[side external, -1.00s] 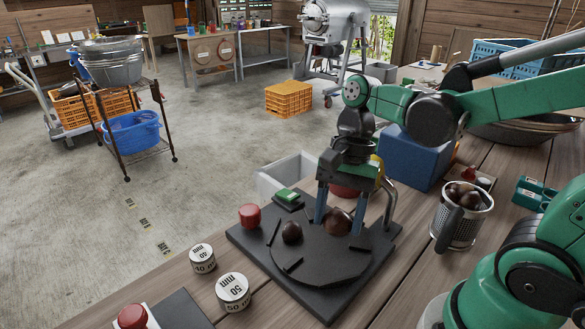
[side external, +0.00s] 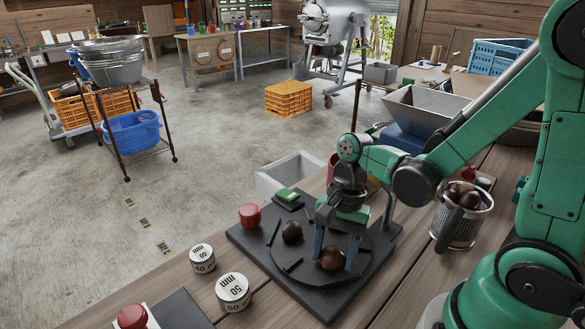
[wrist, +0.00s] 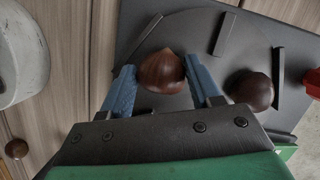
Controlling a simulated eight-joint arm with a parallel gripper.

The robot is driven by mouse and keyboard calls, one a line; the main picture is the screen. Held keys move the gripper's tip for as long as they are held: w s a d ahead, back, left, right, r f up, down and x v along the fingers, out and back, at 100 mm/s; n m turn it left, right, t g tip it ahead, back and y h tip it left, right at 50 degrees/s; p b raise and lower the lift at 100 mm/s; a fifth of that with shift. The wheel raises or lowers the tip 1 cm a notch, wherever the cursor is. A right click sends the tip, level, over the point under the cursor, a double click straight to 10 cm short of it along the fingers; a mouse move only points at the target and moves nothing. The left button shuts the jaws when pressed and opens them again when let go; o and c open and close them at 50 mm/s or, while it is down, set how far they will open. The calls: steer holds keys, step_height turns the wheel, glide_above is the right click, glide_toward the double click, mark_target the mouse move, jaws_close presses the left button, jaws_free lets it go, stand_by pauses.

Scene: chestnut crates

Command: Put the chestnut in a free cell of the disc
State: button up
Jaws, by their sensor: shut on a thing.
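My gripper (side external: 335,256) is shut on a brown chestnut (side external: 332,260), with a blue finger on either side. It is at the near side of the dark grey disc (side external: 302,248), low over it; I cannot tell whether the chestnut touches the disc. The wrist view shows the chestnut (wrist: 161,72) between both fingers. Thin raised bars divide the disc into cells. Another chestnut (side external: 292,232) sits in a cell to the left; the wrist view shows it (wrist: 250,90) just right of the right finger. The gripper hides part of the disc.
The disc lies on a dark square base with a red knob (side external: 250,216) and a green button block (side external: 287,195). A perforated metal cup (side external: 458,228) of chestnuts stands at right. White marked cylinders (side external: 233,291) stand at front left. A grey bin (side external: 290,176) is behind.

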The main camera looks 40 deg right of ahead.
steer(key=o, duration=0.9)
steer(key=shift+f, duration=0.1)
steer(key=shift+o, duration=0.2)
steer(key=w+d+r+n+t+h, duration=0.2)
steer(key=r+n+t, duration=0.6)
steer(key=n, duration=0.5)
step_height(320, 180, up, 2)
steer(key=shift+w+d+r+n+h, duration=0.1)
steer(key=shift+w+d+n+h, duration=0.15)
steer(key=shift+w+h, duration=0.55)
steer(key=shift+w, duration=0.1)
